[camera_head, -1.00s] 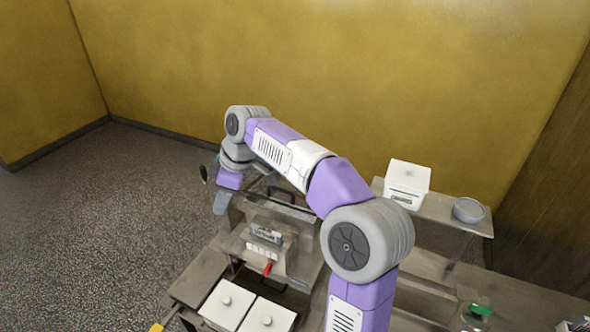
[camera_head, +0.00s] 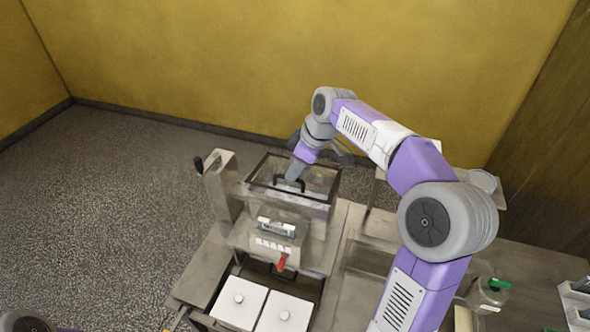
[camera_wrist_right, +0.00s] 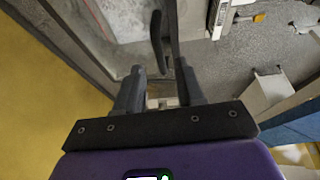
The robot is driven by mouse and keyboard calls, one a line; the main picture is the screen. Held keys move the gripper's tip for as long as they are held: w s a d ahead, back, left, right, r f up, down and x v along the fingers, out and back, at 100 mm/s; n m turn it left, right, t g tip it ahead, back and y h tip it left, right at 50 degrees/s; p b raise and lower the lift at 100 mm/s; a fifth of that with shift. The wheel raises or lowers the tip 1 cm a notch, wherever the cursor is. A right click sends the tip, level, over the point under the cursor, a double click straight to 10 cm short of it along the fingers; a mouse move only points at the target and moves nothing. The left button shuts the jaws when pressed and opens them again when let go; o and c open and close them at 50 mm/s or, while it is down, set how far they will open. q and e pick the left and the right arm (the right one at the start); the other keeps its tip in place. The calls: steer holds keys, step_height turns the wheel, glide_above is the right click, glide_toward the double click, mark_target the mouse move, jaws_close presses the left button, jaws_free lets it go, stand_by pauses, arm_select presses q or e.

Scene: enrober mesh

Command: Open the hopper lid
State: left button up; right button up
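The hopper lid (camera_head: 318,181) is a dark-framed, see-through panel on top of the metal machine in the head view. It looks shut. A dark bar handle (camera_head: 290,186) stands on it. My right gripper (camera_head: 295,174) is over the lid, pointing down close to the handle. In the right wrist view, the two fingers of the right gripper (camera_wrist_right: 160,85) are apart, and the dark handle (camera_wrist_right: 158,42) shows just beyond and between them. No grip on it shows. My left gripper is not in view.
The machine has a side post with a dark knob (camera_head: 204,163) and a red lever (camera_head: 282,262) in front. Two white lidded containers (camera_head: 238,303) are at the front. A jar with a green top (camera_head: 490,292) stands at right. Open floor lies left.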

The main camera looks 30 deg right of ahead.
steer(key=shift+x, duration=0.95)
steer(key=shift+c, duration=0.5)
jaws_close()
steer(key=shift+d, duration=0.1)
